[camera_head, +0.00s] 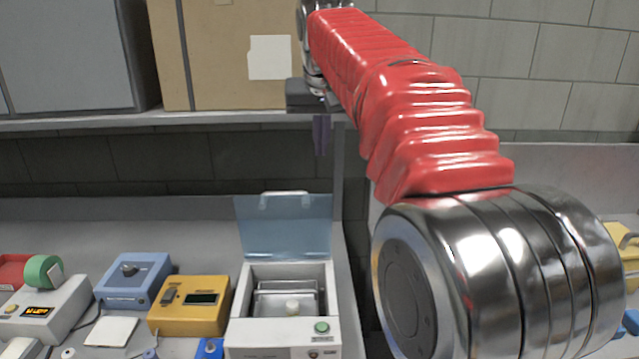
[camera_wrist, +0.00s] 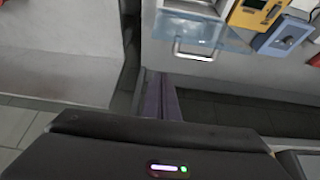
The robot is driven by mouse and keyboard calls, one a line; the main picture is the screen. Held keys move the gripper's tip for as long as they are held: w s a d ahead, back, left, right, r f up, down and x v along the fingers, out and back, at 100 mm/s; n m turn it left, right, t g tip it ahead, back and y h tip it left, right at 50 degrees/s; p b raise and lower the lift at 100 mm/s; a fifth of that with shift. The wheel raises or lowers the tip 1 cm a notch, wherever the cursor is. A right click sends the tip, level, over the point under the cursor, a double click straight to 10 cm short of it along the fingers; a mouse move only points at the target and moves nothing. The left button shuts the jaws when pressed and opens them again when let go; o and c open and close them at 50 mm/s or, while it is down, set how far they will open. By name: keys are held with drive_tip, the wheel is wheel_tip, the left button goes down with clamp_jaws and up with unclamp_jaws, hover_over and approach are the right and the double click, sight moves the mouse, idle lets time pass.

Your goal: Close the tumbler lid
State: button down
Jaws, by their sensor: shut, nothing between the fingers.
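The tumbler (camera_head: 283,340) is a white box with a green button and a metal tray inside. Its clear blue lid (camera_head: 285,228) stands open, raised at the back of the box. In the wrist view the lid (camera_wrist: 210,40) is at the top, with a pale handle (camera_wrist: 194,54) on its edge. My gripper (camera_head: 322,150) is shut and empty, with purple fingers. It hangs above and behind the lid, just right of it in the head view, apart from it. The shut fingers also show in the wrist view (camera_wrist: 161,85).
A shelf (camera_head: 200,118) with a cardboard box (camera_head: 235,55) and a grey box (camera_head: 65,55) lies close left of my gripper. A yellow device (camera_head: 190,306) and a blue device (camera_head: 134,280) stand left of the tumbler. A gap separates the two benches.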

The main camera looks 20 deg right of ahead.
drive_tip(key=shift+f, duration=0.1)
drive_tip(key=shift+w+d+f, duration=0.1)
drive_tip(key=shift+w+f, duration=0.05)
drive_tip(key=shift+f, duration=2.15)
drive_tip(key=shift+w+f, duration=0.15)
drive_tip(key=shift+f, duration=2.15)
drive_tip(key=shift+s, duration=0.1)
